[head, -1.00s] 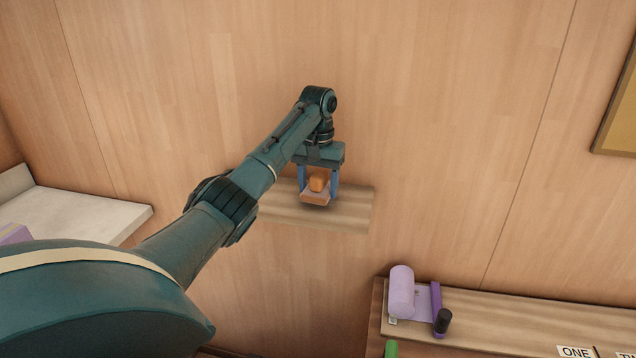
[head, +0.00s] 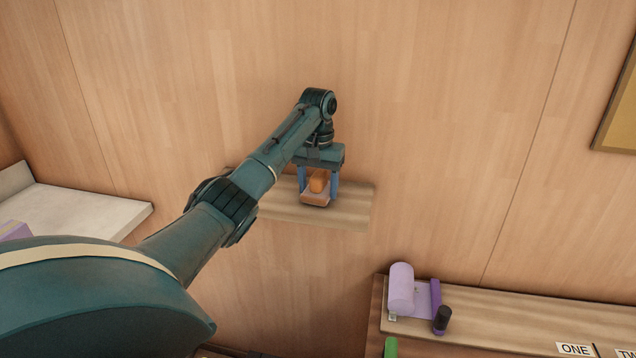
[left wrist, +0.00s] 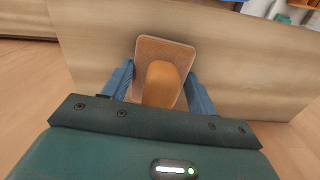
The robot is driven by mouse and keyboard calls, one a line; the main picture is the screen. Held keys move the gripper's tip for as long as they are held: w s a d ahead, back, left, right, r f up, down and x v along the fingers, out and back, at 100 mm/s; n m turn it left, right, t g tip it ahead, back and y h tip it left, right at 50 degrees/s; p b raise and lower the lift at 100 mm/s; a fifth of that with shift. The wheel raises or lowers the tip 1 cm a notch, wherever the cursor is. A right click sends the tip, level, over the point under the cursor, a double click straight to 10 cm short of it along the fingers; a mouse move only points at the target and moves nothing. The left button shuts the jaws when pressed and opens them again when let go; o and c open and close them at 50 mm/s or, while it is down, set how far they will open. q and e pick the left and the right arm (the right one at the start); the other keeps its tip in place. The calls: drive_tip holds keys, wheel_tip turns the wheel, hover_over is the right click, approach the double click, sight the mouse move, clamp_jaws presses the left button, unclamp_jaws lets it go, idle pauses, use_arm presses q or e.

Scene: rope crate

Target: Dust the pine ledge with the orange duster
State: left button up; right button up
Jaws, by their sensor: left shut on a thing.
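The pine ledge (head: 345,208) is a short pale wooden shelf on the wall in the middle of the head view. It also fills much of the left wrist view (left wrist: 240,60). The orange duster (head: 316,196) has a rounded orange handle on a flat orange-brown pad with a pale edge. My left gripper (head: 318,183) points down over the ledge, its blue fingers shut on the duster's handle. The handle also shows between the fingers in the left wrist view (left wrist: 162,84). The pad is at the ledge top; I cannot tell whether it touches. My right gripper is not in view.
A pale counter (head: 75,212) stands at left. The ledge right of the duster is clear.

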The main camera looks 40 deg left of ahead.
use_arm(q)
drive_tip(key=shift+f, duration=0.2)
drive_tip(key=shift+s, duration=0.1)
drive_tip(key=shift+s+d, duration=0.4)
drive_tip(key=shift+s, duration=0.2)
drive_tip(key=shift+w, duration=0.15)
drive_tip(key=shift+w+a, duration=0.35)
drive_tip(key=shift+w, duration=0.25)
drive_tip(key=shift+w+a, duration=0.35)
drive_tip(key=shift+w, duration=0.2)
drive_tip(key=shift+f, duration=0.1)
drive_tip(key=shift+s+d+f, duration=0.1)
drive_tip(key=shift+s+d, duration=0.1)
drive_tip(key=shift+s, duration=0.25)
drive_tip(key=shift+s+d, duration=0.5)
drive_tip(key=shift+s, duration=0.35)
